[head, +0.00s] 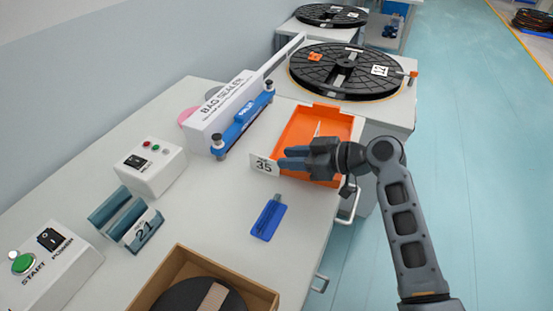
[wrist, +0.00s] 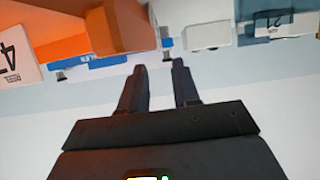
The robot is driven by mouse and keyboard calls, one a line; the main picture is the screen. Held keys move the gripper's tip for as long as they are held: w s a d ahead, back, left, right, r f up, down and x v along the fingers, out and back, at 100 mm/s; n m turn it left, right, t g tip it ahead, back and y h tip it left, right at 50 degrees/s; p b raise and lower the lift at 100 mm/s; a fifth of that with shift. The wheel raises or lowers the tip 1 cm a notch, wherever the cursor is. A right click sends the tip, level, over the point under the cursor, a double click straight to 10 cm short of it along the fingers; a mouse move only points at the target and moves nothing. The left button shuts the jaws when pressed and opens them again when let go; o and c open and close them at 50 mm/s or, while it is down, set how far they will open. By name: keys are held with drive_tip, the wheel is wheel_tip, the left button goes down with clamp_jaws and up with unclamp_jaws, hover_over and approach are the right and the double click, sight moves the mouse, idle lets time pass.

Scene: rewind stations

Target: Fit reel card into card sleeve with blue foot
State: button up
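A white card with a "4" shows at the left of the wrist view (wrist: 6,62), partly cut off; it seems to be the thin white edge standing in the orange tray (head: 353,125) in the head view (head: 318,129). I cannot tell for sure that it is the reel card. A flat blue piece (head: 268,218) lies on the table in front of the tray, perhaps the blue foot; no sleeve is clear on it. My gripper (head: 286,158) is over the tray's near end, its fingers pointing left. In the wrist view the fingers (wrist: 160,68) are apart with nothing between them.
A white "35" tag (head: 264,165) is at the tray's near left corner, by my fingertips. A bag sealer (head: 222,108) stands behind. A teal holder with a "21" label (head: 143,231), button boxes (head: 152,170) and a cardboard box (head: 180,262) are left and in front.

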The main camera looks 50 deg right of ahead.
drive_tip(key=shift+o, duration=0.2)
drive_tip(key=v, duration=0.6)
drive_tip(key=shift+b, duration=0.45)
drive_tip(key=g+b, duration=0.2)
drive_tip(key=g, duration=0.1)
approach(264, 165)
wheel_tip(264, 165, up, 3)
drive_tip(key=shift+h, duration=0.4)
drive_tip(key=shift+w+r+g+h, duration=0.25)
drive_tip(key=shift+w+g+h, duration=0.05)
drive_tip(key=shift+w+g, duration=0.3)
drive_tip(key=shift+s+a+x, duration=0.1)
drive_tip(key=shift+a+x, duration=0.05)
drive_tip(key=shift+x, duration=1.1)
drive_tip(key=shift+s+a+x, duration=0.1)
drive_tip(key=shift+a+x, duration=0.05)
drive_tip(key=shift+x, duration=1.15)
drive_tip(key=shift+s+a+x, duration=0.1)
drive_tip(key=shift+x, duration=1.15)
drive_tip(key=shift+f, duration=0.1)
drive_tip(key=shift+c, duration=0.3)
clamp_jaws()
